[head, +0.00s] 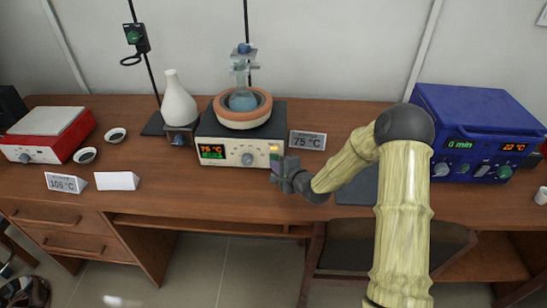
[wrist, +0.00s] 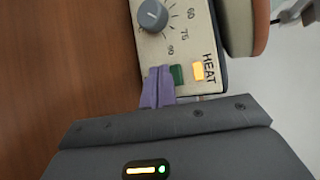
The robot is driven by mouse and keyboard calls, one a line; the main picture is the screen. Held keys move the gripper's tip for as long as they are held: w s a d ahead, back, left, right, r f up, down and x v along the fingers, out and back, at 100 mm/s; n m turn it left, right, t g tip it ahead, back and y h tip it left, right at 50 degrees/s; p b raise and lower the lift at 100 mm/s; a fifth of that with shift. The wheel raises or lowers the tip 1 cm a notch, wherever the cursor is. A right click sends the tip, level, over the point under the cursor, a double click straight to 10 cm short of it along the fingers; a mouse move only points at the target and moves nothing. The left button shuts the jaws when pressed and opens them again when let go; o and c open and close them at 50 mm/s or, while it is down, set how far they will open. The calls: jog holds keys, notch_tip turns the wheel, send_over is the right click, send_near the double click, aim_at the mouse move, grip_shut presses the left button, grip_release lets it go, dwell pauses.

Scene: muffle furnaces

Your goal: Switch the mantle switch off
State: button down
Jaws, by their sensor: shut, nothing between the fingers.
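The heating mantle (head: 232,150) is a cream box with a 75 °C display, a grey knob (wrist: 153,15) and a terracotta bowl holding a round flask (head: 242,100). In the wrist view its green mantle switch (wrist: 177,74) sits beside a lit orange lamp (wrist: 198,71) marked HEAT. My gripper (wrist: 158,76) is shut and empty, its purple fingertips right beside the green switch at the panel. I cannot tell whether they touch it. In the head view my gripper (head: 277,168) is at the right end of the mantle's front and partly covers that corner.
A blue device (head: 475,125) stands at the right. A sign reading 75 °C (head: 307,140) is just right of the mantle. A white flask (head: 178,103) and stand are left of it. A red hotplate (head: 45,135) is at the far left. The desk front before the mantle is clear.

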jog(key=shift+w, duration=0.1)
jog(key=shift+w, duration=0.35)
jog(key=shift+w+r+p, duration=0.1)
jog(key=shift+w+p, duration=0.2)
dwell(0.7)
jog(key=shift+s, duration=0.1)
jog(key=shift+s, duration=0.65)
jog(key=shift+s+f, duration=0.2)
jog(key=shift+s, duration=1.05)
jog(key=shift+s+f, duration=0.2)
jog(key=shift+s, duration=1.05)
jog(key=shift+a, duration=0.2)
